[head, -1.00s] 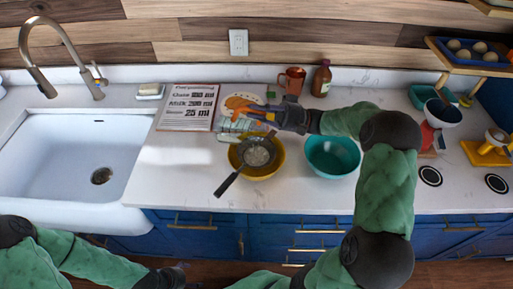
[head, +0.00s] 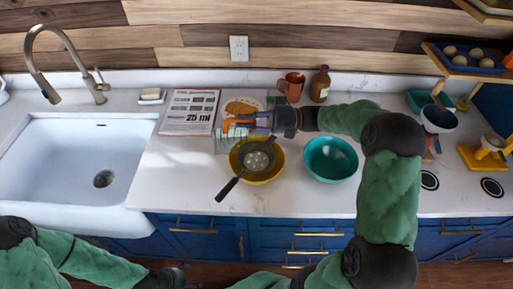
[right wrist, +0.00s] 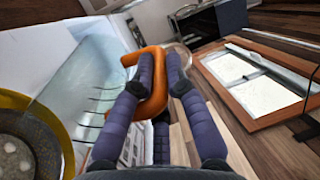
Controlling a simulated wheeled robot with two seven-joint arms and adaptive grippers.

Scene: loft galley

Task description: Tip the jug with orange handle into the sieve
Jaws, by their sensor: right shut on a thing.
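The jug is clear, with an orange handle (head: 238,123); its see-through body (head: 228,143) is left of and behind the sieve. In the right wrist view the orange handle (right wrist: 130,62) is between the fingers and the clear body (right wrist: 80,85) fills the left. My right gripper (head: 246,121) is shut on the handle. The jug's exact tilt is hard to judge. The dark sieve (head: 243,163) rests over a yellow bowl (head: 278,171), its handle pointing front left, with several pale lumps in it. My left gripper (head: 177,274) is low at the front; its fingers are unclear.
A teal bowl (head: 331,160) stands right of the yellow bowl. A printed recipe board (head: 188,112), a plate with bread (head: 243,106), a copper mug (head: 291,87) and a brown bottle (head: 320,85) are behind. The sink (head: 70,160) is at left. The front counter is clear.

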